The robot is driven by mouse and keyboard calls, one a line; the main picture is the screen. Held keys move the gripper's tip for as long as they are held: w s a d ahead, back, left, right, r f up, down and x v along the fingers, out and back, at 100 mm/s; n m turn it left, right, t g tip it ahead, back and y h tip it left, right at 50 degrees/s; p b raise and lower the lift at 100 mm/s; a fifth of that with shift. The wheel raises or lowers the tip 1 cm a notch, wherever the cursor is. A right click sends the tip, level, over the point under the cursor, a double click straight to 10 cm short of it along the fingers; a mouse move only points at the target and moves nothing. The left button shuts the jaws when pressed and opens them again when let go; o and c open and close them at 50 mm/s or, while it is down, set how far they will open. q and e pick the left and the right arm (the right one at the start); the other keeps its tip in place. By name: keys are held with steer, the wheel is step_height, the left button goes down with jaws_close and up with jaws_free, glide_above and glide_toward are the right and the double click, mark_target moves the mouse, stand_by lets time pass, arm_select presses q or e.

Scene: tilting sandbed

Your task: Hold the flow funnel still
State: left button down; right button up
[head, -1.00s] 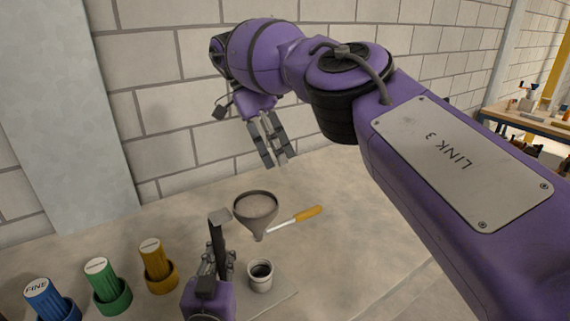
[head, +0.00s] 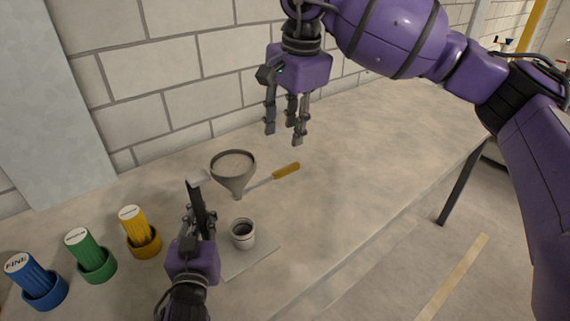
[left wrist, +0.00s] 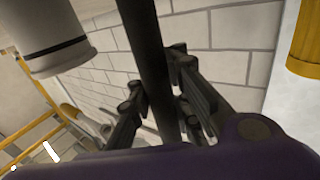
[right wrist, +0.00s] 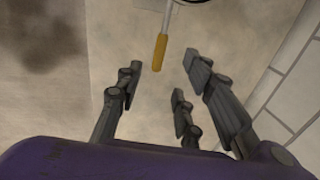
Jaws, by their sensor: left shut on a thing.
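The grey flow funnel (head: 233,172) is upright above the table, its mouth up and its spout pointing down behind a small white cup (head: 243,235). My left gripper (head: 197,215) is shut on a dark upright post beside the funnel. The post (left wrist: 148,60) passes between the fingers in the left wrist view. A grey piece tops the post near the funnel; I cannot tell how they join. My right gripper (head: 285,138) is open and empty, above the table and behind the funnel to the right. Its fingers stand apart in the right wrist view (right wrist: 165,90).
A tool with an orange handle (head: 286,171) lies right of the funnel. The cup holds something dark and stands on a thin plate (head: 262,255). Blue (head: 35,283), green (head: 90,256) and yellow (head: 140,232) containers stand at left. The table's right side is clear.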

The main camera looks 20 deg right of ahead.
mark_target(284, 168)
steer(key=shift+t, duration=0.3)
steer(key=f, duration=0.3)
steer(key=w+f, duration=0.1)
steer(key=f, duration=0.7)
steer(key=shift+w+a, duration=0.15)
steer(key=shift+w, duration=0.2)
jaws_close()
